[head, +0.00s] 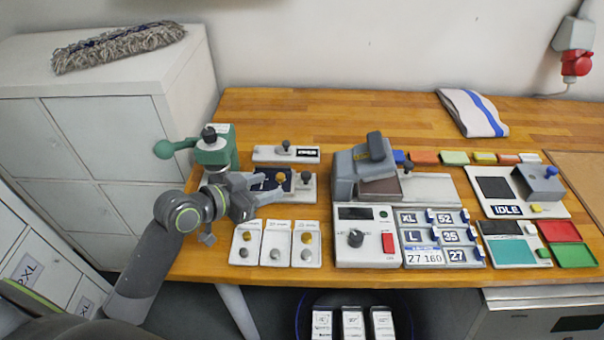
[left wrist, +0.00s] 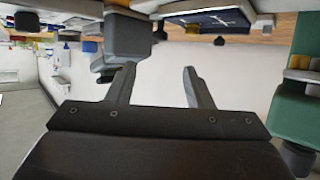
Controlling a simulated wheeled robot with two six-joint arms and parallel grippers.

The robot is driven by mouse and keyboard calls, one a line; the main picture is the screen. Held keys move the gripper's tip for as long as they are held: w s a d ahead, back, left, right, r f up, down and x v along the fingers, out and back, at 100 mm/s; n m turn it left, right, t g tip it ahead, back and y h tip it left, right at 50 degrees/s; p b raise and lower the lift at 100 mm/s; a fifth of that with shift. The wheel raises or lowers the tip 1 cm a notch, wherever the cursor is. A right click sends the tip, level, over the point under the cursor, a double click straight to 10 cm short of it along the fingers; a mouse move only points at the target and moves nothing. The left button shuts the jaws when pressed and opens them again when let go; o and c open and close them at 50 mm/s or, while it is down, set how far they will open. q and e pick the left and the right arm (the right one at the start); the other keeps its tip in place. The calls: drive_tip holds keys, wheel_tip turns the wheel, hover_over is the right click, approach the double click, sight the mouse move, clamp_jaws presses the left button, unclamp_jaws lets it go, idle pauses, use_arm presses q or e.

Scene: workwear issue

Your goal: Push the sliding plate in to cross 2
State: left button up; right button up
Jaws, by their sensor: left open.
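The grey press (head: 347,178) stands mid-table with its dark handle raised. A brown plate (head: 382,188) sits under its head, on a light grey base (head: 432,189) reaching right; I take this brown plate as the sliding plate but cannot be sure. No cross mark is readable. My left gripper (head: 274,187) is open and empty, left of the press, above a light panel with a dark face and knobs (head: 304,188). In the left wrist view the gripper (left wrist: 158,70) has nothing between its fingers. A grey block (left wrist: 128,36) lies past the left finger, apart from it.
A green fixture with a dark knob (head: 217,150) stands close behind my left wrist. Three white knob panels (head: 275,243) and a control box (head: 366,250) line the front edge.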

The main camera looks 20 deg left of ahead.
use_arm(q)
approach(303, 175)
drive_tip(key=shift+w+d+f+p, duration=0.15)
drive_tip(key=shift+w+d+p, duration=0.15)
drive_tip(key=shift+w+d, duration=0.4)
drive_tip(key=x, duration=0.6)
drive_tip(key=shift+w+a+f+p, duration=0.1)
drive_tip(key=shift+a+p, duration=0.05)
drive_tip(key=shift+p, duration=0.25)
drive_tip(key=shift+w+d+f, duration=0.3)
drive_tip(key=shift+w, duration=0.2)
use_arm(e)
drive_tip(key=shift+w+d+r, duration=0.55)
drive_tip(key=shift+w+r, duration=0.25)
drive_tip(key=shift+r, duration=0.1)
use_arm(q)
clamp_jaws()
drive_tip(key=shift+a, duration=0.1)
